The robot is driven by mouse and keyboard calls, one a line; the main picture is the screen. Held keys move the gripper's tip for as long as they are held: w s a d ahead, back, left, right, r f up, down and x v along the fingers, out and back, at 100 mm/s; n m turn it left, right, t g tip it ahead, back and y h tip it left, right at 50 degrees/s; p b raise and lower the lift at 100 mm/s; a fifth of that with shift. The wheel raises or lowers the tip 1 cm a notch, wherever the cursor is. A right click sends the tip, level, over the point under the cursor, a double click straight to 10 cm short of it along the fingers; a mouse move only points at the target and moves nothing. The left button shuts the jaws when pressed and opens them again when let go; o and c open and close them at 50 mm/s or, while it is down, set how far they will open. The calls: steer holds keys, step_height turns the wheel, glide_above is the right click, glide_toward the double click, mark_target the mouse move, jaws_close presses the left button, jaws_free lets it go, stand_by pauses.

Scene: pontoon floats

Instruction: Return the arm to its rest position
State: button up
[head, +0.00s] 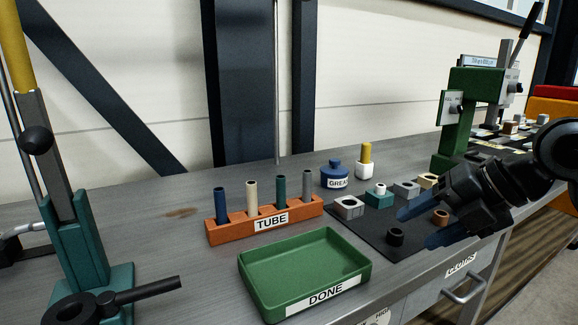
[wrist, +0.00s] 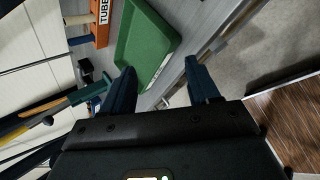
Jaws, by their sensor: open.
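My gripper (head: 422,222) is at the right of the head view, over the dark mat near the front edge of the bench. Its two dark blue fingers are apart with nothing between them. In the wrist view my gripper (wrist: 160,88) is also open and empty, with the bench edge and floor behind it. My dark arm comes in from the right edge of the head view. The rest position itself is not marked in either view.
A green DONE tray (head: 262,297) and an orange TUBE rack (head: 214,234) stand left of my gripper. Small blocks and rings lie on the dark mat (head: 372,228). A green press (head: 452,135) stands behind; a teal lever stand (head: 80,240) is far left.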

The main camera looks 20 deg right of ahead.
steer(key=w+a+r+m+t+y, duration=0.1)
steer(key=w+a+m+t+y, duration=0.1)
steer(key=w+a+m+t, duration=0.3)
steer(key=a+r+m+t+y, duration=0.1)
steer(key=a+m, duration=0.2)
steer(key=a, duration=0.4)
steer(key=s+a+f+m+t+h+p, duration=0.1)
steer(key=s+a+f+m+t+h, duration=0.45)
steer(key=m, duration=0.75)
steer(key=s+f+m+g+h, duration=0.3)
steer(key=s+f+m, duration=0.4)
steer(key=s+f, duration=0.6)
steer(key=d+v, duration=0.2)
steer(key=v, duration=0.8)
steer(key=d+f+p+v, duration=0.1)
steer(key=d+v, duration=0.1)
steer(key=v, duration=0.8)
steer(key=shift+s+d+g+y, duration=0.3)
steer(key=shift+s+g+y, duration=0.05)
steer(key=shift+s+y, duration=0.15)
